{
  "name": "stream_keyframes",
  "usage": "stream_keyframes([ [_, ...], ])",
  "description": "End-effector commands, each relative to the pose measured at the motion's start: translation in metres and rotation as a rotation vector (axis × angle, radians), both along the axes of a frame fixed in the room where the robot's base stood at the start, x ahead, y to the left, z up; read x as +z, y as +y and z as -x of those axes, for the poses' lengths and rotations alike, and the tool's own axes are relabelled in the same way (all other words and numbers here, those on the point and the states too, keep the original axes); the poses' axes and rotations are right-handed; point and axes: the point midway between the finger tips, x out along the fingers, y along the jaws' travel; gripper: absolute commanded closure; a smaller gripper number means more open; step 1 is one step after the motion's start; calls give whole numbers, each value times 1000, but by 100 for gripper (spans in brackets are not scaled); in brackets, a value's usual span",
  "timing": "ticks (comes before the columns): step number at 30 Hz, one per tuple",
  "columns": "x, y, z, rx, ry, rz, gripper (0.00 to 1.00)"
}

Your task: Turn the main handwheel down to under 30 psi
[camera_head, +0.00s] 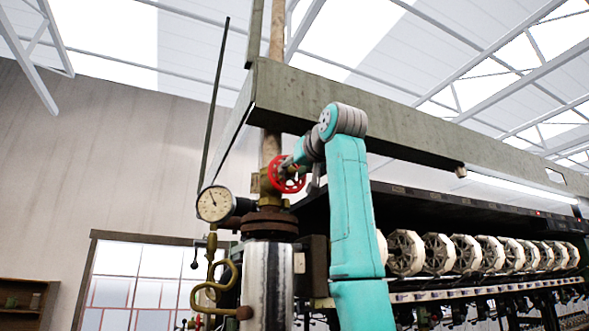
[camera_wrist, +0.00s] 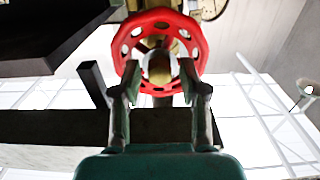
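The red handwheel (camera_head: 274,176) sits on a brass valve (camera_head: 268,200) on the vertical pipe, left of my teal arm. In the wrist view, the red handwheel (camera_wrist: 203,50) faces me, a ring with holes around a brass-coloured hub. My gripper (camera_wrist: 160,70) has its two fingers apart, with their tips at the wheel's lower part, either side of the hub. I cannot tell whether they touch the wheel. In the head view, my gripper is partly hidden by the wheel and arm. A round white pressure gauge (camera_head: 209,209) stands left of the valve; its dark needle points up and slightly left, its numbers too small to read.
A long grey-green beam (camera_head: 400,125) runs just above and behind my arm. A curled brass pipe (camera_head: 212,288) hangs below the gauge. A row of reels (camera_head: 467,254) on the machine fills the right. Open space lies left of the gauge.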

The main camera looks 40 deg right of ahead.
Motion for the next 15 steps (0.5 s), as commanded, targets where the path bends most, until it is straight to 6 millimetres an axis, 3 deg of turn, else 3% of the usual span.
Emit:
stream_keyframes([
  [1,0,0,0,0,0,0,74],
  [4,0,0,0,0,0,0,99],
  [10,0,0,0,0,-7,-25,100],
  [15,0,0,0,0,-54,-187,100],
])
